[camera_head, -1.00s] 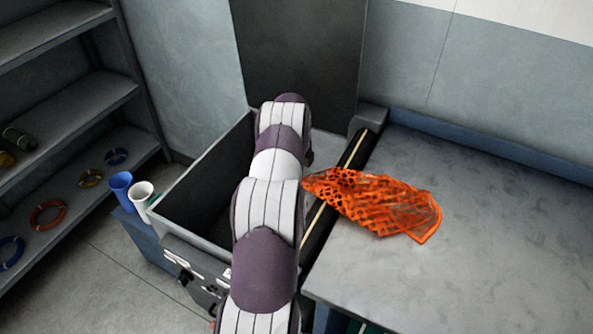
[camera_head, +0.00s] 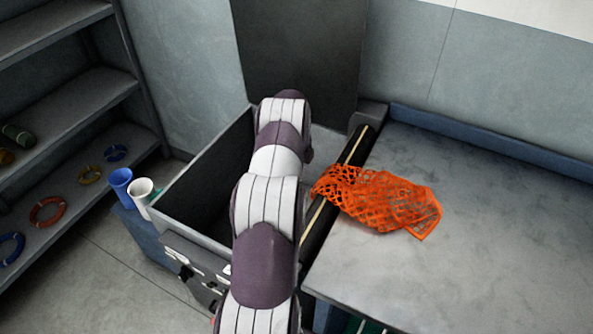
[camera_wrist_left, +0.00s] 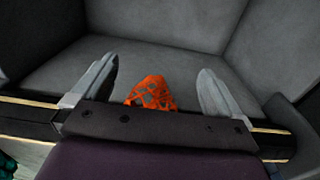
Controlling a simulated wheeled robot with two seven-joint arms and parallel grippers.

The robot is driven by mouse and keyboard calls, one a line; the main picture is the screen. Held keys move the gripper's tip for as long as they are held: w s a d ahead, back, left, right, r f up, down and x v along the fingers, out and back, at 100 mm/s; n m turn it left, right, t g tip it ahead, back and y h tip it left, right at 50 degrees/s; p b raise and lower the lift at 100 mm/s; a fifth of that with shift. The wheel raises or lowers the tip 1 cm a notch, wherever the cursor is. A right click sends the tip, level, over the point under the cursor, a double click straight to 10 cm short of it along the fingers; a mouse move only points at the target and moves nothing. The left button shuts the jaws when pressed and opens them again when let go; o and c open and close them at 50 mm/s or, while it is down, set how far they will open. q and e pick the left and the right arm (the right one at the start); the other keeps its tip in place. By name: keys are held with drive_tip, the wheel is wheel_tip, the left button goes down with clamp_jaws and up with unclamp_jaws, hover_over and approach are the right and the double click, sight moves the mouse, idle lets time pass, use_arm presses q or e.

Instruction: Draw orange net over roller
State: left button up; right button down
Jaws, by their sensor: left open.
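The orange net (camera_head: 378,200) lies bunched on the grey table, with its left end over the black roller (camera_head: 357,147) with a yellow stripe. My left arm crosses the middle of the head view and hides its gripper there. In the left wrist view my left gripper (camera_wrist_left: 158,88) is open, its two fingers apart. A tip of the orange net (camera_wrist_left: 152,94) shows between the fingers, not pinched. The roller (camera_wrist_left: 275,132) runs below them, partly hidden by the gripper body. My right gripper is not in view.
An open grey bin (camera_head: 187,222) stands left of the roller, partly behind my arm. A blue cup (camera_head: 121,187) and a white cup (camera_head: 142,194) stand left of it. A shelf (camera_head: 75,195) holds several rings. The table's right side (camera_head: 500,250) is clear.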

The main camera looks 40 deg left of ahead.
use_arm(q)
wheel_tip(320, 180, up, 6)
drive_tip(key=p, duration=0.3)
drive_tip(key=shift+f+p, duration=0.25)
drive_tip(key=shift+p, duration=0.1)
wheel_tip(320, 180, up, 13)
drive_tip(key=p, duration=0.7)
drive_tip(key=shift+f, duration=0.15)
